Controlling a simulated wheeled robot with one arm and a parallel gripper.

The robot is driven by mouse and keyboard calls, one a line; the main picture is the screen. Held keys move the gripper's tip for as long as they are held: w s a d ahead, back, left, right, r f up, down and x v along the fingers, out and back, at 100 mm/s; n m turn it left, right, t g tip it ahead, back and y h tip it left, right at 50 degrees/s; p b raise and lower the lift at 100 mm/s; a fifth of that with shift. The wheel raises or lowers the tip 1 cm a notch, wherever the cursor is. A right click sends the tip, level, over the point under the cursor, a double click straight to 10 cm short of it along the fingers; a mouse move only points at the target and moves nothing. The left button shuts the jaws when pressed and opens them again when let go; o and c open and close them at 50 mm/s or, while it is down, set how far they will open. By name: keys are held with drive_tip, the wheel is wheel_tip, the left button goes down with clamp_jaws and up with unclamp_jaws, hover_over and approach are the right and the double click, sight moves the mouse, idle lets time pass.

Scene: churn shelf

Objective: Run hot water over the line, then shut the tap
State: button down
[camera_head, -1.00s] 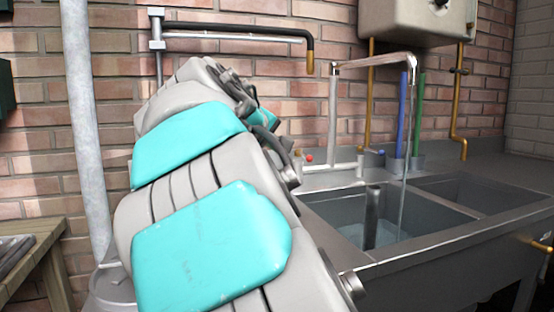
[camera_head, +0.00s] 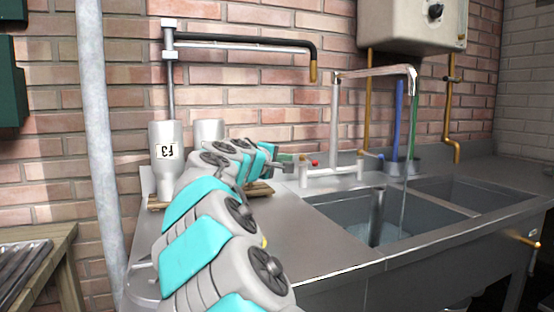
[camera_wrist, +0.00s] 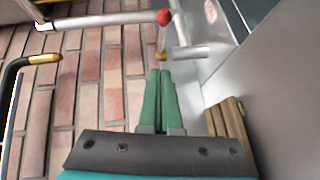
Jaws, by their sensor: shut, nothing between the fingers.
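The chrome tap (camera_head: 336,125) arches over the sink (camera_head: 350,215), and a thin stream of water (camera_head: 403,205) runs from its spout into the left basin. A red knob (camera_head: 314,163) is on the left of the tap's base and a blue knob (camera_head: 380,157) on the right. My gripper (camera_head: 286,159) is just left of the red knob. In the wrist view its green fingers (camera_wrist: 160,75) are shut together and empty, pointing at the tap's metal fitting; the red knob (camera_wrist: 163,17) is beyond the tips, apart from them. I cannot identify the line for certain.
A wall pipe with a black, brass-tipped end (camera_head: 312,60) hangs above. A bottle (camera_head: 166,155) labelled F3 and a second pale bottle stand by a wooden rack (camera_head: 258,189). An upright tube (camera_head: 376,215) stands in the basin. A grey pole (camera_head: 95,130) rises at left.

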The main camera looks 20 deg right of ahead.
sight(308, 160)
drive_tip(key=shift+d+f, duration=0.25)
drive_tip(key=shift+d, duration=0.95)
drive_tip(key=shift+d+f, duration=0.2)
drive_tip(key=shift+d, duration=1)
